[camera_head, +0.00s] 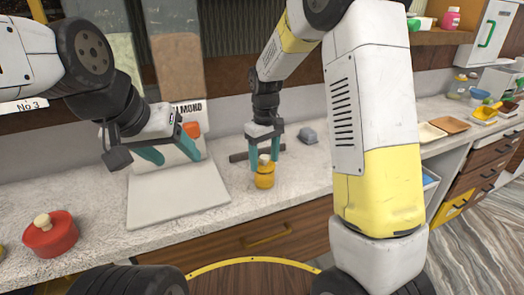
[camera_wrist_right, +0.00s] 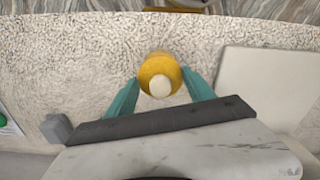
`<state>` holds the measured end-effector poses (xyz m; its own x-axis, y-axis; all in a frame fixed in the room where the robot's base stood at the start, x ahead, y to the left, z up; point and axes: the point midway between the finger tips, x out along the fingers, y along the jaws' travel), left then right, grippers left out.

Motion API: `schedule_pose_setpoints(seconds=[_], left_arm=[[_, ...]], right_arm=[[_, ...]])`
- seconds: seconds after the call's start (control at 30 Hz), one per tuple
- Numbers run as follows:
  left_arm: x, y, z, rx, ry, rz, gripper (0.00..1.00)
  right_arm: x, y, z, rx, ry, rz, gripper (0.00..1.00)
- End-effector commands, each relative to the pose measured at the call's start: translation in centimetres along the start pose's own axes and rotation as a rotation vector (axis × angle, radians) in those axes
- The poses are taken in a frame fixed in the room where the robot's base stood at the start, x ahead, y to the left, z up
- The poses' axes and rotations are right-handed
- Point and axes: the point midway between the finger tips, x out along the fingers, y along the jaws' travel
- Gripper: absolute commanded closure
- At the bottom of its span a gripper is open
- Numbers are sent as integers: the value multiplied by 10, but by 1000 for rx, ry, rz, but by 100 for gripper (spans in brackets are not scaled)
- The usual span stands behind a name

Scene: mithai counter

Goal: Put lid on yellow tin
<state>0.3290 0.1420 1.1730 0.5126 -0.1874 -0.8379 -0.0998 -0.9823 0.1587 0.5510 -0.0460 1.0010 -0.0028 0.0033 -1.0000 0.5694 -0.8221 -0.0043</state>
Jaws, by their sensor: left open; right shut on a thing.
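The yellow tin (camera_head: 265,182) stands upright on the counter near its front edge. Its yellow lid with a pale knob (camera_head: 264,159) is at the top of the tin, with no clear gap visible between them. My right gripper (camera_head: 264,161) points down with its teal fingers on both sides of the lid, shut on it. In the right wrist view the lid (camera_wrist_right: 158,68) and its pale knob lie between the fingertips. My left gripper (camera_head: 170,152) is open and empty above the white board, left of the tin.
The white board (camera_head: 180,195) lies left of the tin. A red lidded pot (camera_head: 50,236) stands at the far left. A small grey block (camera_head: 308,135) sits behind and right of the tin. Trays (camera_head: 448,124) are further right. The counter just right of the tin is clear.

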Motion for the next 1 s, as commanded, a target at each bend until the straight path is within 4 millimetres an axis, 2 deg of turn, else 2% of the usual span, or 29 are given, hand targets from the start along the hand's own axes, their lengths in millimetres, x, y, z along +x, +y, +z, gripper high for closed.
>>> schedule_pose_setpoints(seconds=[0.5,0.53,0.63,1.0], left_arm=[[0,0,0,0,0,0,40],[0,0,0,0,0,0,40],[0,0,0,0,0,0,40],[0,0,0,0,0,0,40]], right_arm=[[9,0,0,1,-1,0,76],[9,0,0,1,-1,0,34],[9,0,0,1,0,0,16],[5,0,0,0,2,1,16]])
